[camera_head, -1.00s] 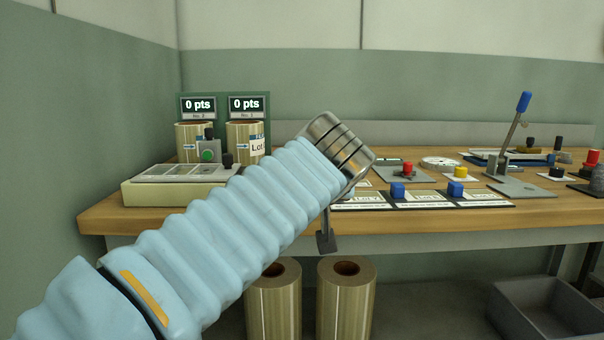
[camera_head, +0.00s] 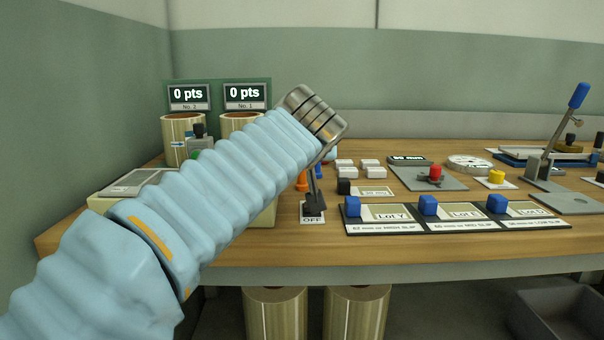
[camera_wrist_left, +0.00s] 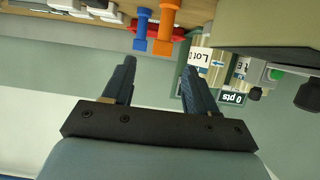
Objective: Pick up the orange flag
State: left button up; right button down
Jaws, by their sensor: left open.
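An orange piece (camera_head: 302,182), which I take for the flag, shows in the head view on the bench, partly hidden by my left arm. In the left wrist view the orange piece (camera_wrist_left: 166,22) is a short post with a wider end, beside a similar blue one (camera_wrist_left: 141,30), with something red behind. My left gripper (camera_wrist_left: 160,64) is open and empty, its fingers pointing towards the posts. The orange post lies beyond the fingertips, roughly between them, and apart from them. In the head view the fingers are largely hidden below the wrist. My right gripper is not in view.
A pale box (camera_head: 262,220) is largely hidden behind my arm. A black mat (camera_head: 455,226) with blue knobs lies at the bench front. White blocks (camera_head: 345,172) and a grey plate with a red knob (camera_head: 435,173) lie behind it. A blue-handled lever (camera_head: 578,96) stands at right.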

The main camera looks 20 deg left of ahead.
pick_arm(q)
jog(key=p+x, duration=0.2)
jog(key=x, duration=0.3)
jog(key=shift+a+f, duration=0.1)
jog(key=shift+w+f, duration=0.25)
jog(key=shift+w, duration=0.05)
grip_shut()
jog(key=shift+r, duration=0.1)
